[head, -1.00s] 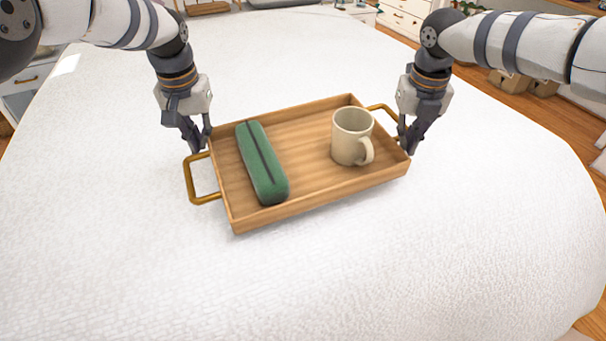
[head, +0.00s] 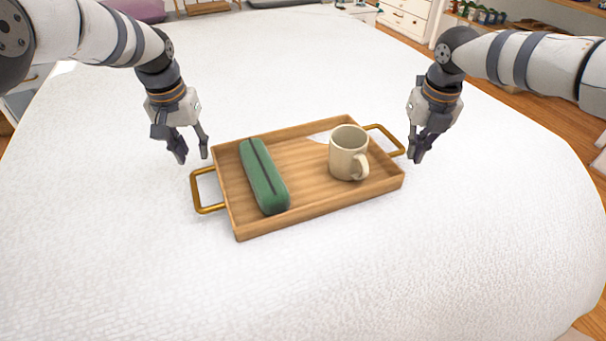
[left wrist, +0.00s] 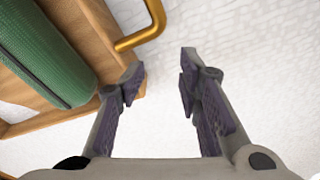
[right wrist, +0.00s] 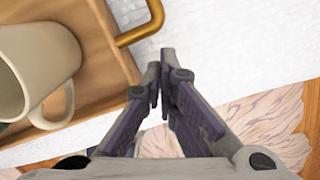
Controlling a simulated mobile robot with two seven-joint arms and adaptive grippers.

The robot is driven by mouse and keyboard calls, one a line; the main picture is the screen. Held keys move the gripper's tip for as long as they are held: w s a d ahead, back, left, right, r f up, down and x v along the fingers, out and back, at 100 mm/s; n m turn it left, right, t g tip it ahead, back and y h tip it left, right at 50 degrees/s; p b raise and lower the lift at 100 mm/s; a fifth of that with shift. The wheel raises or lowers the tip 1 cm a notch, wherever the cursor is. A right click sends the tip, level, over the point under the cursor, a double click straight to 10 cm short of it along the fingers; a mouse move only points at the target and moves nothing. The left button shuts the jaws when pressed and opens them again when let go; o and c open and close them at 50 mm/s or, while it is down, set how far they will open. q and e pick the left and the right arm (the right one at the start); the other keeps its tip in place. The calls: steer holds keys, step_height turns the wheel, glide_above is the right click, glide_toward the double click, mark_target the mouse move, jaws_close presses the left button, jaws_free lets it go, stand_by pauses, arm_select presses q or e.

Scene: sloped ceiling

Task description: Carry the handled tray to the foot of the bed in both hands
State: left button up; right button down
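The wooden tray (head: 308,172) lies on the white bed (head: 400,270) in the head view. It holds a green case (head: 264,177) on the left and an upright beige mug (head: 347,150) on the right. Its brass left handle (head: 196,192) and right handle (head: 388,136) are clear of both grippers. My left gripper (head: 192,156) is open and empty, just off the tray's back left corner. My right gripper (head: 417,156) is beside the right handle, apart from it; its fingertips look nearly together in the right wrist view (right wrist: 160,72), with nothing between them.
The bed is bare around the tray, with wide free room in front and behind. Wooden floor (head: 535,115) shows beyond the right edge. White drawers (head: 405,18) and a shelf with small pots (head: 480,13) stand at the back.

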arm_select(q)
steer(key=shift+a, duration=0.1)
arm_select(e)
steer(key=c, duration=1.7)
jaws_free()
steer(key=shift+d+f, duration=0.1)
arm_select(q)
step_height(320, 180, up, 12)
steer(key=s, duration=0.1)
steer(key=shift+s, duration=0.35)
arm_select(e)
steer(key=r, duration=0.4)
steer(key=s+r, duration=0.1)
steer(key=r, duration=0.7)
steer(key=shift+s, duration=0.4)
arm_select(q)
steer(key=shift+f, duration=0.15)
